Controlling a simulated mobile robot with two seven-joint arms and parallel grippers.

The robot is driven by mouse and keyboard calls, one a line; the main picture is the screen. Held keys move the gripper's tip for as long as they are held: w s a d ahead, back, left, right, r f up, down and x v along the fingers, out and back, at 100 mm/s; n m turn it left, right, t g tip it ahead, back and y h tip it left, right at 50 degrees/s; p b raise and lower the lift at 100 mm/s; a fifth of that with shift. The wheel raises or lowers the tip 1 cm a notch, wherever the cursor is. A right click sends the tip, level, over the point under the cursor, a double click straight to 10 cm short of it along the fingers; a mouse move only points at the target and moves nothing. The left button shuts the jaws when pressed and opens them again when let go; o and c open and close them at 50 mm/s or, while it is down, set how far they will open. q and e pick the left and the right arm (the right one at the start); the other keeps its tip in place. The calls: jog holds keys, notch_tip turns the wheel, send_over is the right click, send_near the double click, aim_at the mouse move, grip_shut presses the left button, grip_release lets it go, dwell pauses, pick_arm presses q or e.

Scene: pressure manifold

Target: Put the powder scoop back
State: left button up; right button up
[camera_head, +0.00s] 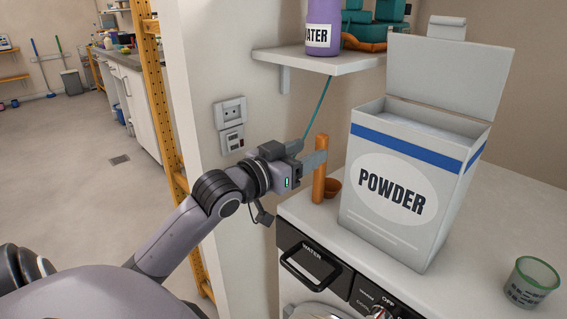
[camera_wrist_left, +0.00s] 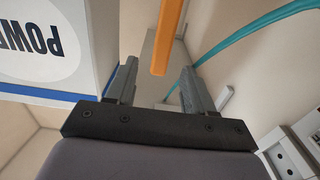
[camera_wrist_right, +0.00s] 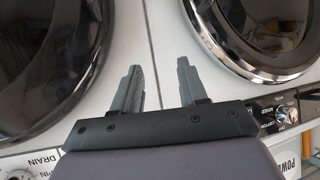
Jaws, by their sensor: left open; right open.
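The powder scoop (camera_head: 319,182) is orange, with its handle upright and its round bowl (camera_head: 332,187) low beside the powder box, on the washer top. My left gripper (camera_head: 312,153) is open at the upper handle; one finger crosses in front of it. In the left wrist view (camera_wrist_left: 159,68), the handle end (camera_wrist_left: 168,35) shows between the two open fingertips, with gaps on both sides. The powder box (camera_head: 402,190) is white with a blue stripe, its lid (camera_head: 447,75) raised and its top open. My right gripper (camera_wrist_right: 160,75) is open and empty, seen only in its wrist view.
A shelf (camera_head: 318,63) with a purple water bottle (camera_head: 323,25) hangs above the left gripper. A clear green-rimmed cup (camera_head: 532,282) stands at the right on the washer top (camera_head: 480,240). Two round machine doors (camera_wrist_right: 45,60) lie beyond the right gripper.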

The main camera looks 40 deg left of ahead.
pick_arm(q)
jog(key=shift+s+a, duration=0.15)
jog(key=shift+s, duration=1.25)
jog(key=shift+s+a, duration=0.1)
jog(key=shift+s, duration=1.3)
jog(key=s+d+f+g+p, duration=0.2)
jog(key=d+f+p, duration=0.1)
jog(key=f, duration=0.6)
jog(key=s+d+f+g+p, duration=0.2)
jog(key=d+f+g+p, duration=0.1)
jog(key=f, duration=0.6)
jog(key=s+d+f+m+g+h+p, duration=0.1)
jog(key=s+d+f+g+p, duration=0.1)
jog(key=s+d+f, duration=0.7)
jog(key=shift+s+d+f+m+g+p, duration=0.3)
jog(key=shift+s+f+p, duration=0.1)
jog(key=shift+s+f, duration=0.3)
jog(key=shift+w, duration=0.15)
jog(key=shift+o, duration=0.3)
